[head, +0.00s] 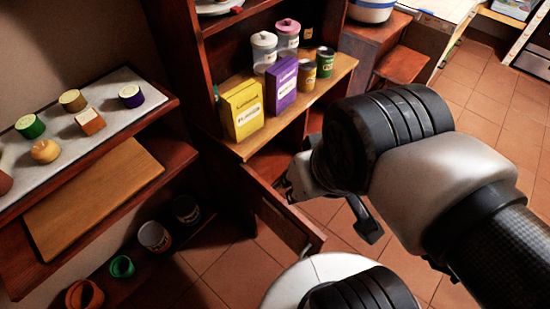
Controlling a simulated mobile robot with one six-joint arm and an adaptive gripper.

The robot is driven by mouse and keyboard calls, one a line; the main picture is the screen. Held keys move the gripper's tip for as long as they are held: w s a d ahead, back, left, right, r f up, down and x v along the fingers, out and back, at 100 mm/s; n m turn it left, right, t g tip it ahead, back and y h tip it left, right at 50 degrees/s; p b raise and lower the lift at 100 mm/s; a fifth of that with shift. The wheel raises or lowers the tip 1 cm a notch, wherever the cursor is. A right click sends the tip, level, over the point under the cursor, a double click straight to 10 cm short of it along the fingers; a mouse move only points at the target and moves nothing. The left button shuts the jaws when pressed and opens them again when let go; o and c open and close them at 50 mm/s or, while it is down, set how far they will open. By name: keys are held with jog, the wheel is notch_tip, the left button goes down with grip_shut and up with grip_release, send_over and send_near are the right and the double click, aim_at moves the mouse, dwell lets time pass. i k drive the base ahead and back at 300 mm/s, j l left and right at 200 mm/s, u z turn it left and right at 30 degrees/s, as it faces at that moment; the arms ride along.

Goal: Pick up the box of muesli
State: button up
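Two upright boxes stand side by side on the wooden cabinet shelf, a yellow box (242,108) and a purple box (282,86). Their labels are too small to read surely, so I cannot tell which is the muesli. My gripper (302,178) is in front of and below the shelf, to the lower right of the boxes and apart from them. My own arm links hide most of it, and its fingers do not show clearly.
Lidded jars (264,50) and cans (307,76) stand behind and right of the boxes. A cabinet door (275,207) hangs open below the shelf, close to my gripper. At left a side shelf (95,120) holds several small round items and a cutting board (92,200).

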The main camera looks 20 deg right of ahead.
aim_at(281, 79)
jog(key=l, duration=0.75)
jog(key=k+l, duration=0.1)
jog(key=l, duration=0.7)
jog(key=i+l, duration=0.1)
jog(key=i, duration=1.35)
jog(key=l+z, duration=0.05)
